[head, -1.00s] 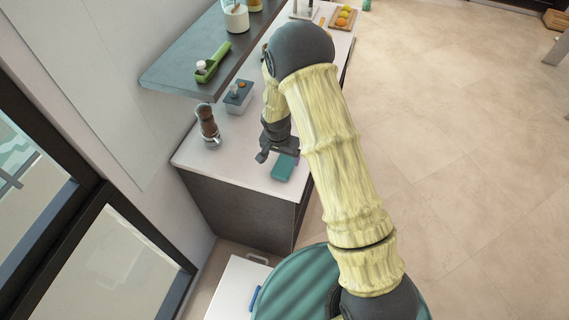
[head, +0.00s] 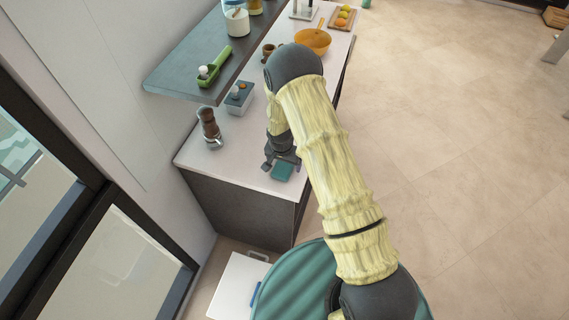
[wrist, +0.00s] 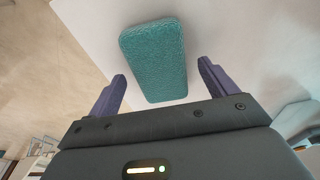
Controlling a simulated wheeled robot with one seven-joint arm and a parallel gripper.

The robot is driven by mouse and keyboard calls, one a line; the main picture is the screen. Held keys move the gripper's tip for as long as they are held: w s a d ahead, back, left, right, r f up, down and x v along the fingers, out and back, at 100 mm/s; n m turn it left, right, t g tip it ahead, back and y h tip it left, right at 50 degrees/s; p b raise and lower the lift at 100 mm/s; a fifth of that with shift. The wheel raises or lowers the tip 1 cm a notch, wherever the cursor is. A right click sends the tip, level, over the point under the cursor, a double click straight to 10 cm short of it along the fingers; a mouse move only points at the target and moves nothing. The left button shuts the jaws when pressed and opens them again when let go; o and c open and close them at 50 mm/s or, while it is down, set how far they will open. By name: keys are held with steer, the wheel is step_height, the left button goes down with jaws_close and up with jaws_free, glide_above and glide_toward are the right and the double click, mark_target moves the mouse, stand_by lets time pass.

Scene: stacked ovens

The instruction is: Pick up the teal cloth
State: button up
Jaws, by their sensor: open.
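The teal cloth (head: 283,172) lies flat on the white counter near its front end. It is a folded, textured rectangle in the wrist view (wrist: 153,60). My gripper (head: 281,163) is directly over the cloth's near area in the head view, pointing down. In the wrist view my gripper (wrist: 163,84) has its two purple fingers spread apart, with the near end of the cloth between and beyond them. Nothing is held. Whether the fingertips touch the counter cannot be told.
A brown pepper mill (head: 209,127) and a lidded container (head: 239,98) stand left of my gripper on the counter (head: 235,150). A shelf (head: 180,70) with a green tray (head: 214,67) overhangs the left side. An orange bowl (head: 312,41) sits farther back.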

steer(key=shift+f, duration=0.35)
steer(key=shift+c, duration=0.5)
steer(key=c, duration=1)
